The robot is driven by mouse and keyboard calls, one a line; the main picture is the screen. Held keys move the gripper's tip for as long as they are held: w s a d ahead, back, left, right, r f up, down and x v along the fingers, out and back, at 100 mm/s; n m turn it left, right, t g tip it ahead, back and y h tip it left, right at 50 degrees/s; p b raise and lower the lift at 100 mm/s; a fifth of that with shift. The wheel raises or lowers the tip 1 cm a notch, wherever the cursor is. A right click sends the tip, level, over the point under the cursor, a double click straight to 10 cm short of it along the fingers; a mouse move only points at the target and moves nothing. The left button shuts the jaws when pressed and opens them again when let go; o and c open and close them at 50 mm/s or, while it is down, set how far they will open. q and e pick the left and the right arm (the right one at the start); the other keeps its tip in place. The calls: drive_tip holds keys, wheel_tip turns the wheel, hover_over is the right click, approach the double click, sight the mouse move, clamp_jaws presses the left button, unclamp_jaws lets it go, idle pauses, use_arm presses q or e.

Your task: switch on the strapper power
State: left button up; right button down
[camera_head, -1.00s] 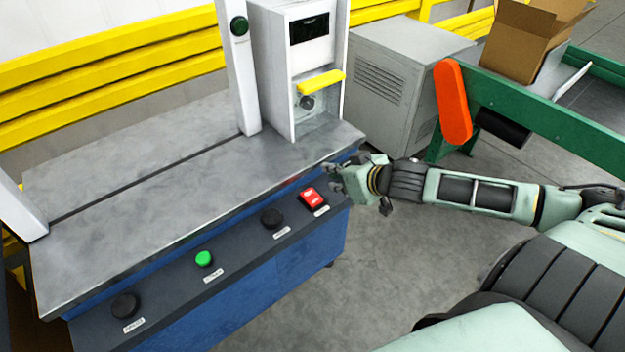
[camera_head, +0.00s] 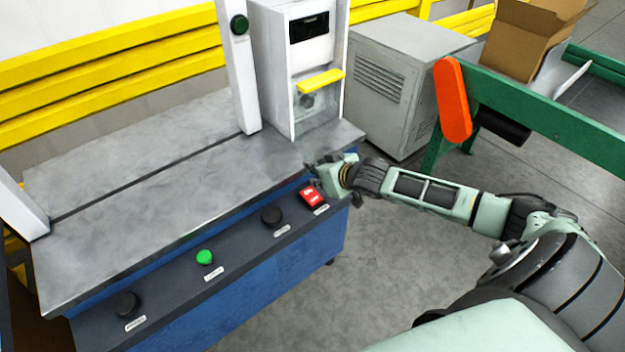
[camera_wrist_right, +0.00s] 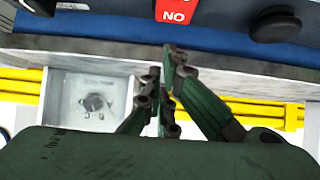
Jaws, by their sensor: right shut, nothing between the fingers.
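The strapper is a grey-topped table with a blue body and a dark sloped control panel (camera_head: 240,246). A red rocker switch (camera_head: 311,196) sits at the panel's right end; in the right wrist view the red switch (camera_wrist_right: 177,10) shows at the top edge with the letters "NO" as seen there. My right gripper (camera_head: 314,170) is just above and behind the switch, by the table's front edge. In the wrist view its fingers (camera_wrist_right: 170,60) are together, empty, and appear apart from the switch. My left gripper is not in view.
Left of the switch on the panel are a black knob (camera_head: 271,217), a green button (camera_head: 204,257) and another black knob (camera_head: 125,304). A white housing with a yellow flap (camera_head: 320,80) stands on the table. A green frame (camera_head: 560,120) is at right.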

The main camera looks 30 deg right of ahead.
sight(311, 191)
drive_tip(key=f, duration=0.2)
drive_tip(key=w+f, duration=0.1)
drive_tip(key=f, duration=0.1)
drive_tip(key=shift+a, duration=0.1)
drive_tip(key=shift+f, duration=0.1)
drive_tip(key=shift+w+f, duration=0.35)
drive_tip(key=shift+f, duration=0.05)
drive_tip(key=shift+s, duration=0.1)
